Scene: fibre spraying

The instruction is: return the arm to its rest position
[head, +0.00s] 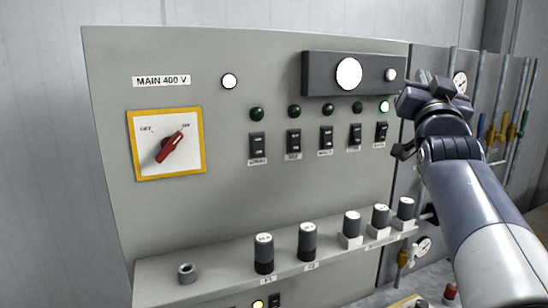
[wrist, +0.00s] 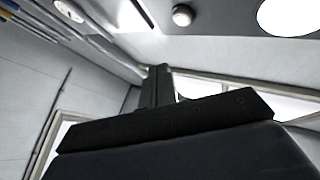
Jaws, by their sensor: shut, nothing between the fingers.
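My gripper (head: 438,84) is at the right of the head view, raised in front of the right edge of the grey control panel (head: 220,210). My arm reaches up to it from the lower right corner. The gripper's fingers also show in the wrist view (wrist: 158,84), close together and empty, pointing up towards the ceiling area. From the head view I cannot tell the exact gap between the gripper and the panel.
The panel carries a red rotary switch (head: 170,147), a row of black rocker switches (head: 294,142) and a lit lamp (head: 384,106). Several dark knobs (head: 307,242) stand on its ledge. Pipes with coloured valve handles (head: 491,134) are behind my arm at right.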

